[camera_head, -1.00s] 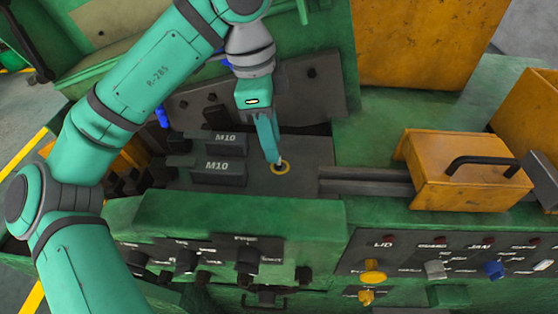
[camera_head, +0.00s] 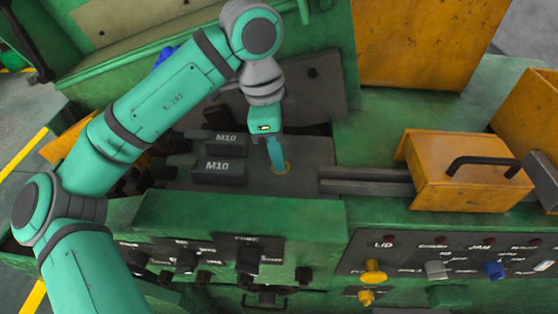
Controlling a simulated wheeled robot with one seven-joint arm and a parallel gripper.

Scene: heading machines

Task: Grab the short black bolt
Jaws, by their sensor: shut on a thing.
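The bolt itself is hidden by the fingers and too small to make out.
Two dark blocks marked M10 (camera_head: 219,173) stand left of my gripper. To the right are a dark rail (camera_head: 365,180) and an orange box with a black handle (camera_head: 455,185). A control panel with knobs and buttons (camera_head: 410,262) runs along the front.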

